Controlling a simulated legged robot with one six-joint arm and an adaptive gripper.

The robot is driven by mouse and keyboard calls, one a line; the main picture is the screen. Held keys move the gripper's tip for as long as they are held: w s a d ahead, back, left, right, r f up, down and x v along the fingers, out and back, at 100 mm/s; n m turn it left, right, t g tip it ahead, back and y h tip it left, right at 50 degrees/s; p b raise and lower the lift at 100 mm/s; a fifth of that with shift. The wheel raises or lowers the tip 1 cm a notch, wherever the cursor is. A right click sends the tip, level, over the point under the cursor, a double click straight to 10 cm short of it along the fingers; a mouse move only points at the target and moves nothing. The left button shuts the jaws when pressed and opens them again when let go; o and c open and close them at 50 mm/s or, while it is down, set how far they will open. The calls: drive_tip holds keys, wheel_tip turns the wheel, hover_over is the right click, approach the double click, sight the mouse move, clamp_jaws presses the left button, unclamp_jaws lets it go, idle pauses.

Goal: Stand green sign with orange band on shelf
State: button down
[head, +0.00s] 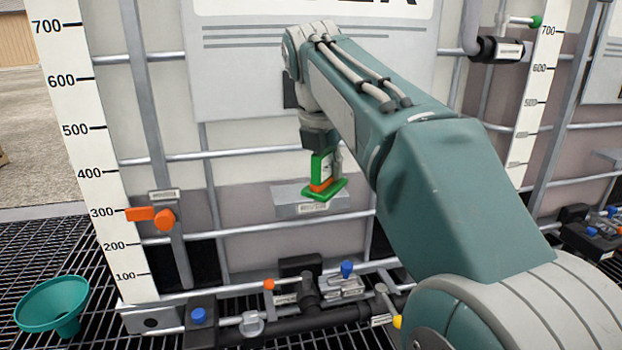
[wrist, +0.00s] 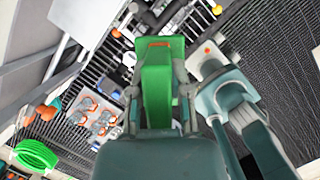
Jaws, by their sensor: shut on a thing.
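The green sign with the orange band (head: 321,170) is upright in the head view, with its flat green foot at the bottom. My gripper (head: 324,156) is shut on its upper part from above. In the wrist view the green sign (wrist: 158,88) stands between the two fingers of my gripper (wrist: 158,104). The grey shelf (head: 287,197), with a small label on its front, is behind or under the sign's foot in the head view. I cannot tell whether the foot touches it. I cannot make out the shelf surely in the wrist view.
An orange valve handle (head: 165,220) sits on a post left of the shelf. Pipes and valves with a blue knob (head: 347,269) run below. A teal funnel (head: 55,302) stands on the grating at lower left. Cage bars and the tote wall are behind.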

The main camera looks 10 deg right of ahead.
drive_tip(key=shift+w+f, duration=0.65)
drive_tip(key=shift+w, duration=0.95)
drive_tip(key=shift+w+f, duration=0.6)
drive_tip(key=shift+w, duration=1.05)
drive_tip(key=shift+w+f, duration=0.65)
drive_tip(key=shift+w, duration=0.95)
drive_tip(key=shift+a+x, duration=0.15)
drive_tip(key=shift+x, duration=0.65)
drive_tip(key=shift+a+x, duration=0.15)
drive_tip(key=shift+x, duration=0.6)
drive_tip(key=shift+s+f, duration=0.1)
drive_tip(key=shift+f, duration=0.1)
drive_tip(key=c, duration=0.6)
unclamp_jaws()
drive_tip(key=v, duration=1.2)
drive_tip(key=shift+r, duration=0.1)
